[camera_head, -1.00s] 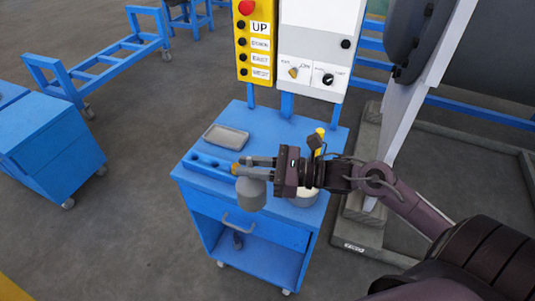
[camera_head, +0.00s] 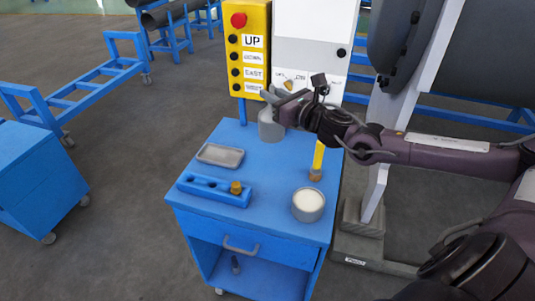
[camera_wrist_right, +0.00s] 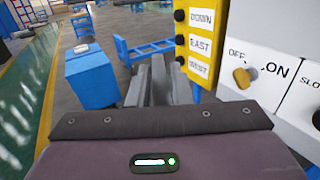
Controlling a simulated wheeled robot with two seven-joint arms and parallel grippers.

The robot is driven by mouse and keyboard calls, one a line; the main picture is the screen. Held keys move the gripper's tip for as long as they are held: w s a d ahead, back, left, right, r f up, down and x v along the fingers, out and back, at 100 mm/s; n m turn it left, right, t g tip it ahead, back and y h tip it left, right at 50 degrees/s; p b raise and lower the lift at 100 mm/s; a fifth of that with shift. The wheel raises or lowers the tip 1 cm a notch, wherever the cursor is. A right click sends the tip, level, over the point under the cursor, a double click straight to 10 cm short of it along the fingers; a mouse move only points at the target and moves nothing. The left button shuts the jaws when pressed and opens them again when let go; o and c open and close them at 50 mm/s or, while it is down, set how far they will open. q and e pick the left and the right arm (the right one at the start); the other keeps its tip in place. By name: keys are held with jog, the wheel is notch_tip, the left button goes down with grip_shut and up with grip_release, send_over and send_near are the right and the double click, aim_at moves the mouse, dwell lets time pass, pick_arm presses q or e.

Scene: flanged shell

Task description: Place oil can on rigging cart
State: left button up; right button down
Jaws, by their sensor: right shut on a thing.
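My right gripper (camera_head: 272,96) is shut on the oil can (camera_head: 270,126), a grey can with a narrower upper part. It holds the can upright at the back of the blue cart (camera_head: 275,222), in front of the control panel. I cannot tell whether the can's base touches the cart top. In the right wrist view the fingers (camera_wrist_right: 160,88) point ahead, with a grey piece between them. Another blue cart (camera_head: 38,183) stands at the left. My left gripper is not in view.
On the middle cart are a grey tray (camera_head: 220,155), a blue holed block (camera_head: 208,188) with a brass piece, a round tin (camera_head: 308,204) and a yellow-handled tool (camera_head: 318,160). Yellow and white control panels (camera_head: 249,50) rise close behind the gripper.

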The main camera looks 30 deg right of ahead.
notch_tip(320, 180, down, 16)
jog(key=p, duration=0.1)
jog(key=shift+p, duration=0.4)
jog(key=shift+f, duration=0.1)
jog(key=c, duration=1.3)
grip_release()
